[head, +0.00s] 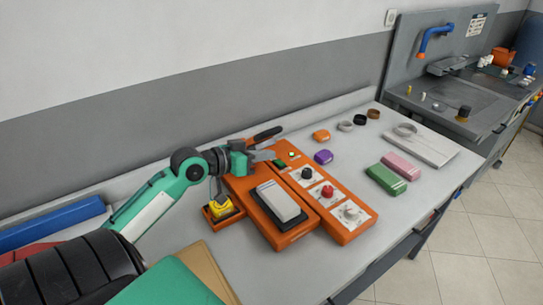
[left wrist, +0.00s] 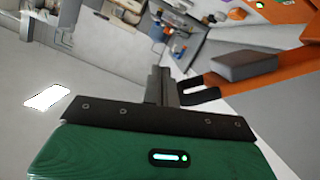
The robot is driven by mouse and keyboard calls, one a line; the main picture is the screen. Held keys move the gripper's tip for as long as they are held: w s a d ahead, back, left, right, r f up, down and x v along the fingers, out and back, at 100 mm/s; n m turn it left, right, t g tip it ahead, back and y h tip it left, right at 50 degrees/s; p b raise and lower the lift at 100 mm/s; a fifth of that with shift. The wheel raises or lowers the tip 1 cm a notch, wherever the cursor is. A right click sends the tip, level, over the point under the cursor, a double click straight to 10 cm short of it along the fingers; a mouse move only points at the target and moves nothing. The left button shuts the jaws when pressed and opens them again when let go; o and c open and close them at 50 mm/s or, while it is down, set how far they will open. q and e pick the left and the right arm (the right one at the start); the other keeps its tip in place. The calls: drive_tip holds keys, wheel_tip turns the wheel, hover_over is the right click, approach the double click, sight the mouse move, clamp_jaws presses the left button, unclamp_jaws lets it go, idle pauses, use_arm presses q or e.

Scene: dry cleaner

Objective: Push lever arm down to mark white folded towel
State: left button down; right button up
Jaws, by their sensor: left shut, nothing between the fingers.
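The white folded towel (head: 279,201) lies on a dark plate on the orange marking machine (head: 262,222). The lever arm's black handle (head: 267,134) rises at the back of the machine, and much of the lever is hidden by my gripper. My left gripper (head: 270,156) is shut and empty, above the back of the machine, just in front of and below the handle. I cannot tell whether it touches the lever. Its closed fingers show in the left wrist view (left wrist: 161,85). My right gripper is out of view.
A control panel (head: 328,203) with several knobs adjoins the machine's right side. Purple (head: 323,157), green (head: 387,179) and pink (head: 401,166) blocks lie to the right. A grey sink unit (head: 450,100) stands beyond.

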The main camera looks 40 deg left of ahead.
use_arm(q)
drive_tip(key=b+v, duration=0.2)
drive_tip(key=v, duration=0.4)
drive_tip(key=shift+s, duration=0.25)
idle(0.5)
